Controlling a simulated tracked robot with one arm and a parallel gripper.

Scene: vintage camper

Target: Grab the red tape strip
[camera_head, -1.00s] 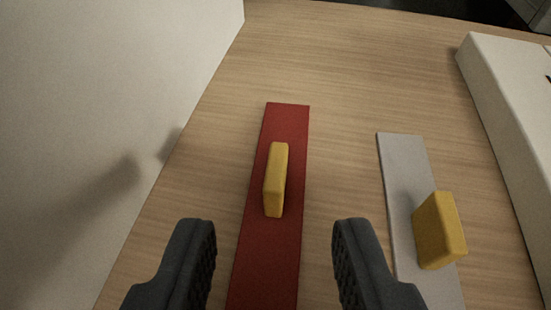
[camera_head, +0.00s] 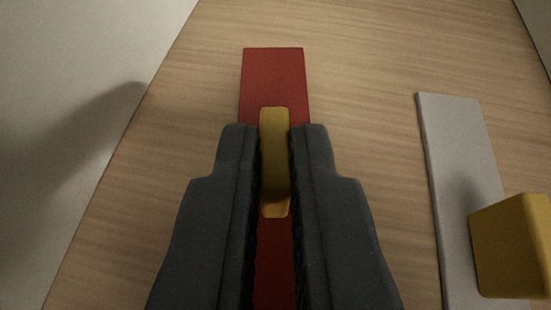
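The red tape strip (camera_head: 274,80) lies flat on the wooden surface, running away from me, with a yellow block-shaped tab (camera_head: 274,160) standing on it. My gripper (camera_head: 275,150) is over the strip, with one dark finger on each side of the yellow tab. The fingers are closed on the tab, against its left and right faces. Whether the strip is lifted off the surface cannot be told.
A grey strip (camera_head: 460,150) with a larger yellow block (camera_head: 512,245) lies to the right. A pale wall (camera_head: 70,90) rises along the left side. The wooden surface (camera_head: 370,60) beyond and between the strips is clear.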

